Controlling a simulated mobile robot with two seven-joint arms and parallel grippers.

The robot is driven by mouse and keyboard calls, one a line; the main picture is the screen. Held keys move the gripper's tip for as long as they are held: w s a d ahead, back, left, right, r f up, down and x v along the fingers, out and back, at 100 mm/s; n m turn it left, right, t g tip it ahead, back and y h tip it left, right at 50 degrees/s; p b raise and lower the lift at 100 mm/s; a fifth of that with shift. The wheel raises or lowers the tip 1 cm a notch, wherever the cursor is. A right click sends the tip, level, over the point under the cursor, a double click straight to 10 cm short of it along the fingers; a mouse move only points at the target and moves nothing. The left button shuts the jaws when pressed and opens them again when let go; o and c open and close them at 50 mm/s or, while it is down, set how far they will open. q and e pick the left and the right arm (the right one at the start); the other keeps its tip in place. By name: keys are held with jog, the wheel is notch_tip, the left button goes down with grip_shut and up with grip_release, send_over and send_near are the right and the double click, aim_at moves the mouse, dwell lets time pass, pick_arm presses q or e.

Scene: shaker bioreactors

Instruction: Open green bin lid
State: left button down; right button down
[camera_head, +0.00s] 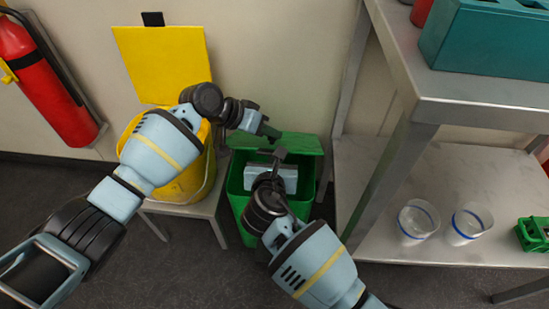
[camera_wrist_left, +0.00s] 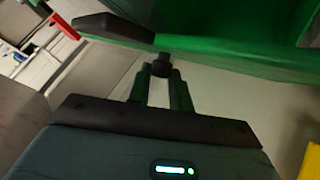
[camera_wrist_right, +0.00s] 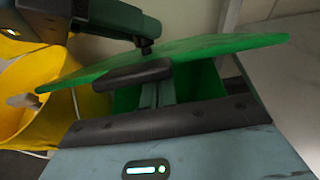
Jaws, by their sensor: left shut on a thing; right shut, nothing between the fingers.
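My right gripper (camera_head: 279,153) is shut and empty, over the opening beside the lid; any contact is unclear.
A yellow bin (camera_head: 190,187) with its yellow lid (camera_head: 165,60) up stands left on a small stand. A metal table (camera_head: 480,100) with a lower shelf (camera_head: 365,170) is close on the right. A red fire extinguisher (camera_head: 45,85) hangs at far left.

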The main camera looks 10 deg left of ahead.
pick_arm(q)
jog(key=shift+d+f, duration=0.1)
pick_arm(e)
jog(key=shift+w+r, duration=0.45)
jog(key=shift+r, duration=0.3)
pick_arm(q)
jog(key=c, duration=1.3)
grip_release()
jog(key=shift+o, duration=0.2)
jog(key=shift+s+a+r, duration=0.1)
jog(key=shift+a+r, duration=0.2)
jog(key=v, duration=1.1)
jog(key=shift+s+a+r, duration=0.1)
jog(key=shift+r, duration=0.05)
pick_arm(e)
jog(key=shift+s+f, duration=0.1)
jog(key=shift+f, duration=0.05)
